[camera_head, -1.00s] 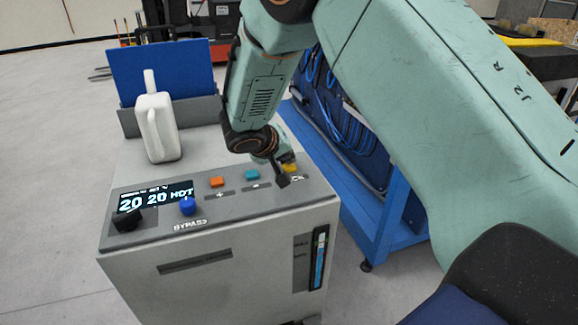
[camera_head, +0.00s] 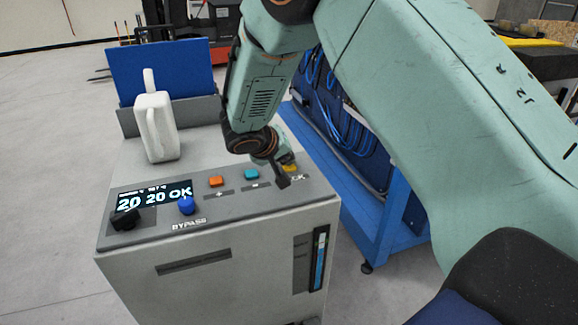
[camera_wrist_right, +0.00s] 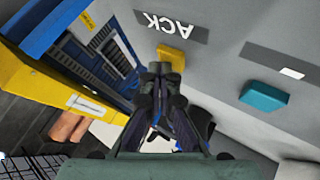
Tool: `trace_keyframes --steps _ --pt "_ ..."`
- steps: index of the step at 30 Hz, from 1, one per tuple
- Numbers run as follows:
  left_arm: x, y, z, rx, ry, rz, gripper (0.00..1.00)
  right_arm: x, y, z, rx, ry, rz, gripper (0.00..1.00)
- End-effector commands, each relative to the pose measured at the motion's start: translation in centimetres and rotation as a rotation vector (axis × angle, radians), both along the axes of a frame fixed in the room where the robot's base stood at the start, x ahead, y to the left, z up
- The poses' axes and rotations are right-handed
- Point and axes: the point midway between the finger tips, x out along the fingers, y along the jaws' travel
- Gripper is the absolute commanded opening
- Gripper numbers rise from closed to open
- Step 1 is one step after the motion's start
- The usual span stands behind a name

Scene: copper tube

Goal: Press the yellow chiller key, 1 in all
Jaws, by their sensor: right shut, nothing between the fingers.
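The yellow chiller key (camera_head: 291,168) is at the right end of the control panel (camera_head: 240,203) on top of the grey chiller (camera_head: 215,270). My right gripper (camera_head: 283,182) is shut and empty, with its tips right at the yellow key and hiding part of it. In the right wrist view the shut fingertips (camera_wrist_right: 160,70) overlap the near edge of the yellow key (camera_wrist_right: 172,56), beside the ACK label (camera_wrist_right: 168,24). I cannot tell whether they touch it. The display (camera_head: 153,197) reads 20, 20 and OK. My left gripper is out of view.
A blue frame (camera_head: 385,225) with hoses stands close on the right.

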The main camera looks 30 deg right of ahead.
Motion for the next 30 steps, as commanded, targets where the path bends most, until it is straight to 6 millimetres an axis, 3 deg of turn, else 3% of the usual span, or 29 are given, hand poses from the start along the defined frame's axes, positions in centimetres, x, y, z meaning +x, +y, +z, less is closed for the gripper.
trace_keyframes --steps 14,30 --pt "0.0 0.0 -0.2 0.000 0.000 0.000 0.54 -0.1 0.0 -0.2 0.000 0.002 0.000 0.00" --pt "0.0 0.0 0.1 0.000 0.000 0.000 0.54 -0.1 0.0 1.4 0.000 0.001 0.000 0.00"
